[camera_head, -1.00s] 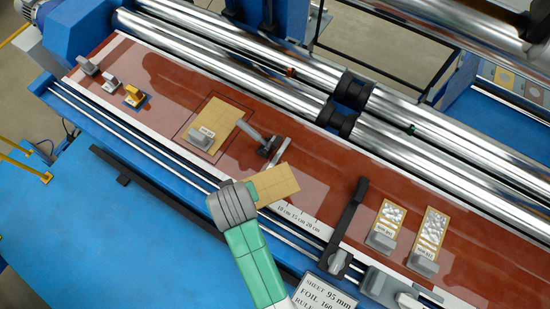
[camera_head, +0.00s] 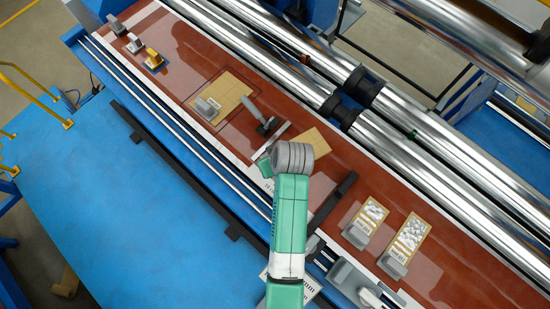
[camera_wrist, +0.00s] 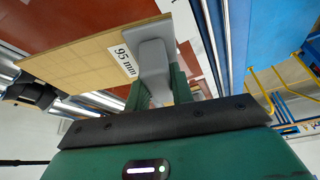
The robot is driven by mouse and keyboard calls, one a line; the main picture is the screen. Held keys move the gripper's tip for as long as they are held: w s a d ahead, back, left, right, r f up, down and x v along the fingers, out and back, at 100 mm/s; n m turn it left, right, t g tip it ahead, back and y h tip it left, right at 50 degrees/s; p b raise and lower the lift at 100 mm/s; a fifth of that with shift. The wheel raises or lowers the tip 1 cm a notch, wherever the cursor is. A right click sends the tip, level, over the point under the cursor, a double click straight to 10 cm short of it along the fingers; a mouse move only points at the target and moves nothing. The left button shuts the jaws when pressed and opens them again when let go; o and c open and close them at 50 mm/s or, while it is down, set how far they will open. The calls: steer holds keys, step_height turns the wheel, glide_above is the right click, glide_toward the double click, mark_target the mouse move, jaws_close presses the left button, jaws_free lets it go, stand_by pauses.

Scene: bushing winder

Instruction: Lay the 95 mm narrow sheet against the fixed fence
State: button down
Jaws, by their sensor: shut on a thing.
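My gripper (camera_wrist: 158,88) is shut on the grey handle block (camera_wrist: 154,62) of a tan, grid-marked sheet (camera_wrist: 85,62) labelled "95 mm" in the wrist view. In the head view this sheet (camera_head: 308,146) shows beyond my wrist, over the red-brown table, between a thin pale metal strip (camera_head: 273,138) and a black bar (camera_head: 334,200). My gripper (camera_head: 264,166) is partly hidden by my arm there. I cannot tell which of the two is the fixed fence, nor whether the sheet touches the table.
Another tan sheet (camera_head: 236,92) with a grey block lies inside a dark outline at left. A dark-handled tool (camera_head: 264,122) lies near the strip. Two labelled patterned cards (camera_head: 408,240) sit at right. Steel rollers (camera_head: 420,150) run behind the table.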

steer(key=w+n, duration=0.1)
steer(key=w+n+y+p, duration=0.1)
steer(key=n, duration=0.1)
steer(key=shift+w+a+f+n+g, duration=0.1)
steer(key=shift+w+a+n+g, duration=0.1)
steer(key=shift+w+n+g, duration=0.15)
steer(key=shift+s, duration=0.1)
steer(key=shift+f+b, duration=2.85)
steer(key=shift+f, duration=1.4)
steer(key=shift+f, duration=0.25)
steer(key=shift+w+a+b, duration=0.35)
steer(key=shift+b, duration=0.05)
steer(key=c, duration=1.1)
jaws_free()
steer(key=shift+c, duration=0.2)
